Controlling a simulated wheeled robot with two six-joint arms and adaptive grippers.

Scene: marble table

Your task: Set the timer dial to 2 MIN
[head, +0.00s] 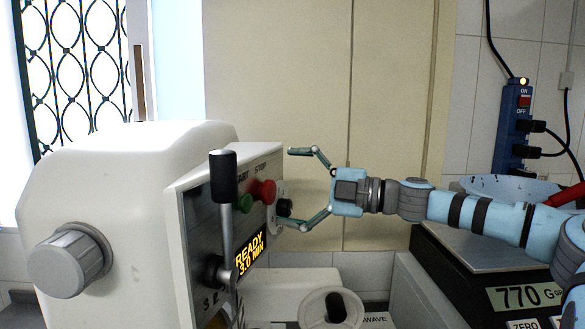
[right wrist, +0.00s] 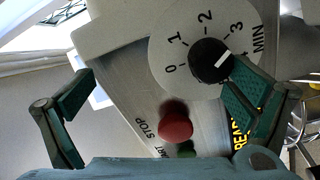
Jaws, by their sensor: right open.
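The timer dial is a black knob (right wrist: 208,62) with a white pointer line on a pale disc marked 0, 1, 2, 3 and MIN. Its pointer is turned to the 3 side. The display (head: 250,254) reads READY 3.0 MIN. My right gripper (head: 288,188) is open and faces the panel, with its fingers spread. In the right wrist view one fingertip overlaps the knob's lower right edge; I cannot tell if it touches. The other finger is well left of the dial. My left gripper is out of view.
The white machine (head: 110,190) has a red STOP button (head: 263,191), a green START button (head: 244,203), a black-handled lever (head: 224,178) and a grey side knob (head: 70,262). A scale reading 770 G (head: 525,296) and a blue power strip (head: 512,125) are at right.

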